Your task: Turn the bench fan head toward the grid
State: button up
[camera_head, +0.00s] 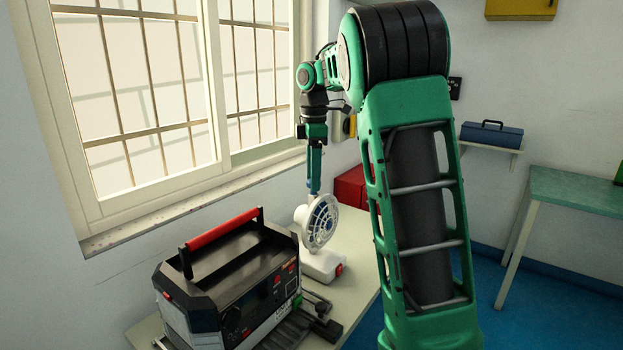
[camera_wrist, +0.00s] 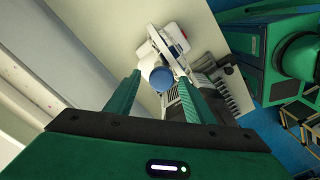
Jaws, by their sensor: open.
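The bench fan (camera_head: 320,222) stands on the bench behind the black power unit. It has a white head, a round dark grille and a white base with a red switch. The grille faces toward the camera and right. In the wrist view the fan (camera_wrist: 158,42) is seen from above, with a round blue knob (camera_wrist: 161,79) between my finger tips. My gripper (camera_head: 314,188) points down just above the fan head, and its green fingers (camera_wrist: 159,76) are open around the knob; contact is not clear. A barred window (camera_head: 160,90) is at left; I cannot tell whether its bars are the grid.
The black power unit (camera_head: 235,270) with a red handle fills the bench front, close to the fan. A red box (camera_head: 350,186) lies behind the fan. The window sill (camera_head: 190,205) runs along the left. A blue toolbox (camera_head: 491,133) sits on a wall shelf, and a green table (camera_head: 580,190) stands at right.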

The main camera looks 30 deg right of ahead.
jog(key=shift+f, duration=0.2)
grip_shut()
